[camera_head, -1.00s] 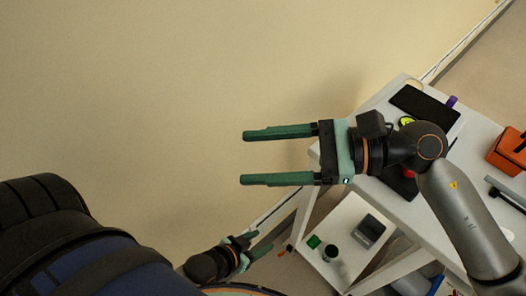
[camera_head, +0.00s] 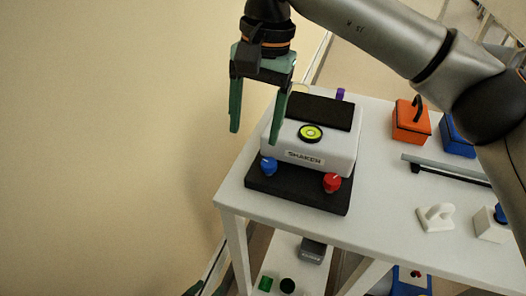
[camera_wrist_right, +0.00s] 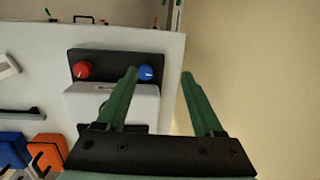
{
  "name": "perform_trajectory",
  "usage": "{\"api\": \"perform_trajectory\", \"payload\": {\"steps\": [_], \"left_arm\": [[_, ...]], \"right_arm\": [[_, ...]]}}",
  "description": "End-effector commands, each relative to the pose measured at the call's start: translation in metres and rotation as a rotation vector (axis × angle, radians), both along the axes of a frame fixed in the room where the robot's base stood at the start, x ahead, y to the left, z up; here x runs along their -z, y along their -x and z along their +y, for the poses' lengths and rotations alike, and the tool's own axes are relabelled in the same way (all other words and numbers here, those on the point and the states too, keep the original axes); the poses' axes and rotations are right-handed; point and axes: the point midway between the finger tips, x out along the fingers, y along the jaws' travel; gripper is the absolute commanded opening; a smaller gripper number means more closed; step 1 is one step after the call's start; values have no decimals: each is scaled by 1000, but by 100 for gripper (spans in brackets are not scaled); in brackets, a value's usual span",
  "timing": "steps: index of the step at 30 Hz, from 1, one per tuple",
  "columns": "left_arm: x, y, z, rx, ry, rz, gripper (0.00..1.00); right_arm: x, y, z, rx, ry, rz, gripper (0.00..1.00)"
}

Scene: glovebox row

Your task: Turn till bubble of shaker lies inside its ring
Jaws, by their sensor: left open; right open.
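The shaker (camera_head: 340,152) is a white box with a dark top plate, on a black base (camera_head: 300,196) on the table. Its round yellow-green level (camera_head: 311,132) faces up; the bubble is too small to place against its ring. A blue knob (camera_head: 268,166) and a red knob (camera_head: 332,182) stand at the front corners. My right gripper (camera_head: 256,136) is open and empty, pointing down over the shaker's left side. In the right wrist view, the blue knob (camera_wrist_right: 146,73) shows close beside one fingertip, and the red knob (camera_wrist_right: 82,70) is farther left. My left gripper (camera_head: 206,288) barely shows at the bottom edge.
On the table to the right are an orange box (camera_head: 411,122), a blue box (camera_head: 457,138), a grey bar (camera_head: 440,168) and a white hook-like piece (camera_head: 436,217). A lower shelf (camera_head: 318,278) holds small items. A bare wall fills the left.

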Motion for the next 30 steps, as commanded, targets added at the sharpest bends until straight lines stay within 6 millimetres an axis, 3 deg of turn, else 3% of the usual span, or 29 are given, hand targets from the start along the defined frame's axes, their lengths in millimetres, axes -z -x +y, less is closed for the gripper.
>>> {"api": "perform_trajectory", "payload": {"steps": [4, 8, 13, 24, 30], "left_arm": [[7, 0, -3, 6, 4, -3, 54], [8, 1, -5, 11, 6, -1, 54], [12, 2, -7, 15, 8, 4, 54], [17, 4, -8, 19, 6, 16, 54], [16, 3, -8, 20, 8, 13, 54]], "right_arm": [[-18, -12, -21, -5, 101, -66, 69], [-20, -14, -27, -6, 127, -76, 69], [4, -13, -27, -8, 127, -73, 69], [76, -13, -26, -7, 124, -73, 69], [97, -13, -27, -5, 123, -75, 69]]}}
